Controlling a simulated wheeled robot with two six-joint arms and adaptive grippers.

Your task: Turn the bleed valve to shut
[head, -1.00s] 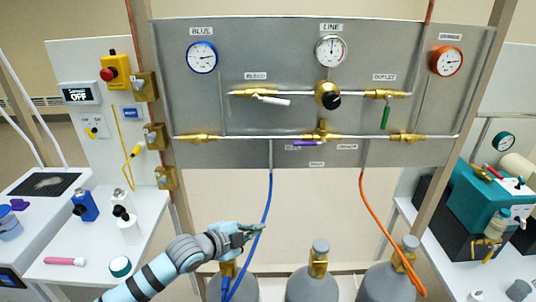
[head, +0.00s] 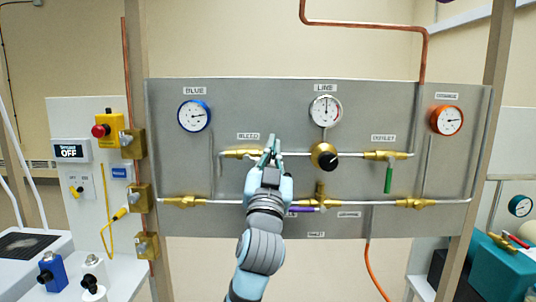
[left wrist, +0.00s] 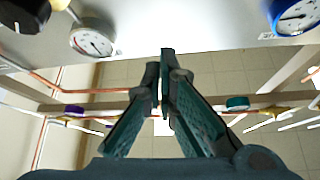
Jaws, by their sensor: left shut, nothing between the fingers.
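The bleed valve (head: 237,153) is a brass fitting under the BLEED label (head: 248,136) on the grey panel, left of the line gauge. Its white lever is hidden behind my left gripper (head: 272,143). This gripper is raised in front of the valve's right end, fingers pointing up and shut with nothing between them. In the left wrist view the teal fingers (left wrist: 164,72) meet at their tips. I cannot make out the valve there, nor tell whether the fingers touch the lever. My right gripper is not in view.
To the right are a black-knobbed brass regulator (head: 325,157) and the outlet valve with a green lever (head: 388,178). A purple lever (head: 303,210) sits on the lower pipe. The blue gauge (head: 194,115) and line gauge (head: 325,110) hang above. The panel between these gauges is free.

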